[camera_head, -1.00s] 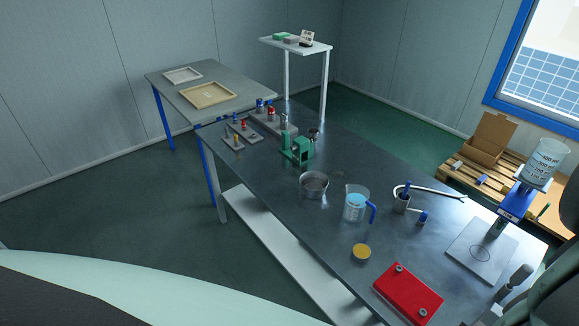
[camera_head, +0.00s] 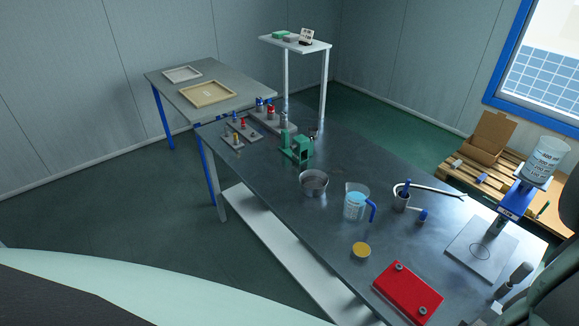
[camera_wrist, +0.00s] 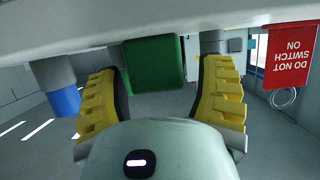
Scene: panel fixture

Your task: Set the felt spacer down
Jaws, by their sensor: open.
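My gripper (camera_wrist: 160,78) shows in the wrist view with its two ribbed yellow fingers apart, one on each side. My gripper cannot be made out in the head view, and no felt spacer can be identified there.
A grey-and-blue cylinder (camera_wrist: 60,85) is left of the fingers and a red warning tag (camera_wrist: 290,57) hangs at right.

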